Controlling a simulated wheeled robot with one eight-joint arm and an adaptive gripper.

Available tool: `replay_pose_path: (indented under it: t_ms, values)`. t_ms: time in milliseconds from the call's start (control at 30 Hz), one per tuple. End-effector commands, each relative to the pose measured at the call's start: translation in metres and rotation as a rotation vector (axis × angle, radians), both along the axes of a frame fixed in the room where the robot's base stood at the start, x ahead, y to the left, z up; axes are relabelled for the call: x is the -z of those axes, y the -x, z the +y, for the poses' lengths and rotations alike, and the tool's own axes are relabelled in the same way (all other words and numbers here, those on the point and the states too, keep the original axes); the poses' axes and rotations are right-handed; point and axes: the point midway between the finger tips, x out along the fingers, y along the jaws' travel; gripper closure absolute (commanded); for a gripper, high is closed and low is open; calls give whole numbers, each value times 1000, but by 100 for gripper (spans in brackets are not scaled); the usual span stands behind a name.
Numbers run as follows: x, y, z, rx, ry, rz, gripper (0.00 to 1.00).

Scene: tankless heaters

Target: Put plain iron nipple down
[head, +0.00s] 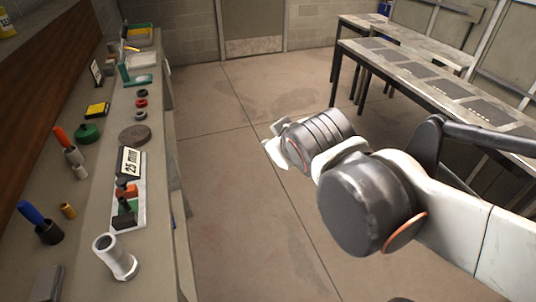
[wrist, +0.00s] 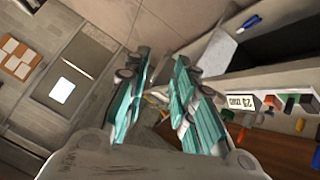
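My gripper (wrist: 162,58) is held over the floor, to the right of the workbench in the head view, where its end (head: 277,143) looks small and pale. In the wrist view its two teal-padded fingers stand apart, with a gap and no clear object gripped between them. No piece is plainly recognisable as the plain iron nipple.
The long bench (head: 160,200) on the left carries a "25 mm" sign (head: 130,161), a round dark disc (head: 134,134), small rings (head: 141,104), a green round item (head: 87,133) and handled tools (head: 40,222). A long table (head: 430,80) stands at right. The floor between is clear.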

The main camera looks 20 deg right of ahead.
Motion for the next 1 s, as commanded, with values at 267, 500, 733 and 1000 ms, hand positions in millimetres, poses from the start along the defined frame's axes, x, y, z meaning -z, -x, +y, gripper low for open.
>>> replay_pose_path:
  t_ms: [267,500,733,1000]
  values:
    - [36,73,29,155,-332,210,75]
    - [38,77,32,165,-353,226,75]
    - [38,77,31,164,-351,224,75]
    - [38,76,31,163,-350,223,75]
